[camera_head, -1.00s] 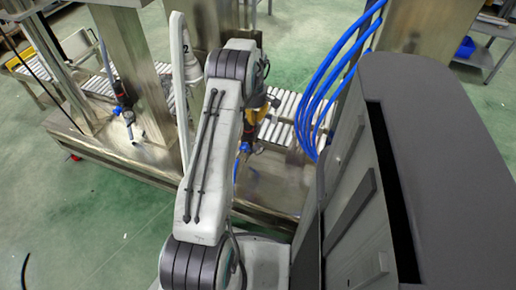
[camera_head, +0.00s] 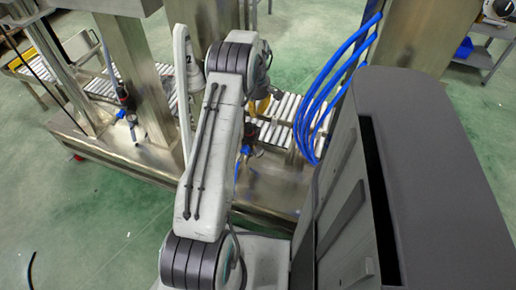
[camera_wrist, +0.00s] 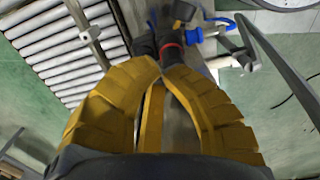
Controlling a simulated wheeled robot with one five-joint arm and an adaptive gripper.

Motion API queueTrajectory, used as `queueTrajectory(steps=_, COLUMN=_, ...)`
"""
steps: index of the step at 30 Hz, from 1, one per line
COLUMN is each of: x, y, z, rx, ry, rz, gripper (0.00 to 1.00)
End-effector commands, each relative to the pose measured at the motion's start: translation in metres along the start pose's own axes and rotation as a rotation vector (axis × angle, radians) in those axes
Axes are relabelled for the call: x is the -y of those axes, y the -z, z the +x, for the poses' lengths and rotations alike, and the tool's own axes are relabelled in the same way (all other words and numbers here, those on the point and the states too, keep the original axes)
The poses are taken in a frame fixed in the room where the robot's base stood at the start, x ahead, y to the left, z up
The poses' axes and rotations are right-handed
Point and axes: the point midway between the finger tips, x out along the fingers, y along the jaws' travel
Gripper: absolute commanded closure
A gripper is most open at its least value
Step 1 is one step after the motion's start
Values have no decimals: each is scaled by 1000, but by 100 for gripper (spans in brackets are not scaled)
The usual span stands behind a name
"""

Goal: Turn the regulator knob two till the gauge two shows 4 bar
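A dark regulator (camera_head: 250,137) with a blue fitting stands behind my arm in the head view. It also shows in the wrist view as a black knob body (camera_wrist: 172,50) with a red ring, just beyond my fingertips. A small round dark gauge (camera_wrist: 183,10) is at the wrist view's top edge; its reading cannot be made out. My gripper (camera_wrist: 162,69) has yellow ribbed fingers whose tips come together in front of the knob, with nothing visible between them. In the head view it is mostly hidden by my arm, above the regulator.
Another regulator (camera_head: 122,96) stands on the metal frame at left. Roller conveyors (camera_head: 285,106) run behind. A white post (camera_head: 182,75) marked 2 stands close to my arm. Blue hoses (camera_head: 322,95) hang at right. Green floor is open at front left.

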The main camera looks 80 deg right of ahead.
Motion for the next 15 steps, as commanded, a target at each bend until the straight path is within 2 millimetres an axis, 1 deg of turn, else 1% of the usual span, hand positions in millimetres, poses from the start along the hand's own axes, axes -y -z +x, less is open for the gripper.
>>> queueTrajectory(steps=1, x=0, y=0, z=-3, rx=0, ry=0, rz=0, gripper=100)
queueTrajectory(steps=8, x=0, y=0, z=-2, rx=0, ry=0, rz=0, gripper=100)
queueTrajectory(steps=9, x=0, y=0, z=-2, rx=0, ry=0, rz=0, gripper=97)
queueTrajectory(steps=10, x=0, y=0, z=-2, rx=0, ry=0, rz=0, gripper=100)
queueTrajectory(steps=15, x=6, y=0, z=-1, rx=0, ry=-2, rz=0, gripper=100)
